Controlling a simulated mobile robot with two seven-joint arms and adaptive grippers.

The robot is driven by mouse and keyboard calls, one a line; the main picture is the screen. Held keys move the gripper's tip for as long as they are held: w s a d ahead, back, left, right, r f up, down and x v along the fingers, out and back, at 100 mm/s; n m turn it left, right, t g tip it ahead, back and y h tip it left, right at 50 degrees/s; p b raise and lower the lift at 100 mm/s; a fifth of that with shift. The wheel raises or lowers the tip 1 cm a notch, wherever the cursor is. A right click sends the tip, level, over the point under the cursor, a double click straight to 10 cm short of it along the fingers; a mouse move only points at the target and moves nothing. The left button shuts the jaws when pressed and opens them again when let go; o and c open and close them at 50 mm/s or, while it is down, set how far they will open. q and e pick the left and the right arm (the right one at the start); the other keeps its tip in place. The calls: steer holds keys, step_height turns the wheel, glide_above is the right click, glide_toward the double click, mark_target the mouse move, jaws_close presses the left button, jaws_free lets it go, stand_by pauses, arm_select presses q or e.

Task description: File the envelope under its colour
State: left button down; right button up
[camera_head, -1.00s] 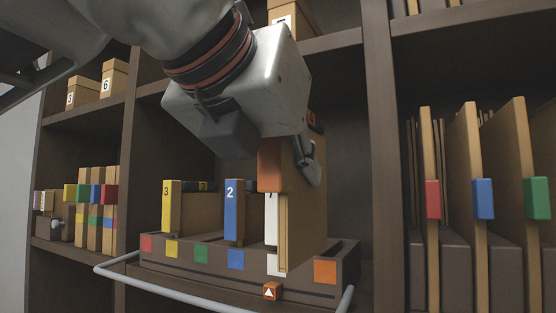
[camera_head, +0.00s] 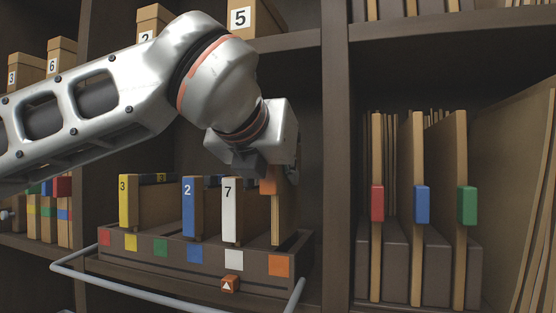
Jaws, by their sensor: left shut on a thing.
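My left gripper (camera_head: 272,173) is shut on the top of a tan envelope (camera_head: 277,218) with an orange tab (camera_head: 268,183). The envelope is upright at the right end of the dark filing tray (camera_head: 180,270), behind the orange square (camera_head: 278,265) on its front. Its lower end reaches about the tray's front rim; I cannot tell whether it rests on the tray floor. To its left stand the white divider marked 7 (camera_head: 230,210), the blue one marked 2 (camera_head: 188,207) and the yellow one marked 3 (camera_head: 125,203). My right gripper is out of view.
A grey rail (camera_head: 150,287) runs before the tray, with a small orange triangle block (camera_head: 230,284) on the front. A shelf upright (camera_head: 336,150) stands right of the tray. Beyond it are folders with red (camera_head: 377,203), blue (camera_head: 422,205) and green tabs (camera_head: 467,206).

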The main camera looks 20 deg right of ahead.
mark_target(290, 196)
arm_select(q)
steer(key=w+d+p, duration=0.1)
steer(key=w+p, duration=0.1)
steer(key=shift+w+d, duration=0.3)
steer(key=shift+d, duration=0.05)
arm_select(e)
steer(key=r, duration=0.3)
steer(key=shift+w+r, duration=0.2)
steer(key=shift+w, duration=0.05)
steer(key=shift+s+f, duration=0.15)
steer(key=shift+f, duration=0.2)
arm_select(q)
steer(key=shift+f, duration=0.1)
steer(key=shift+f+b, duration=0.45)
steer(key=shift+b, duration=0.2)
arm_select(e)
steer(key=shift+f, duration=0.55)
arm_select(q)
steer(key=shift+f, duration=0.25)
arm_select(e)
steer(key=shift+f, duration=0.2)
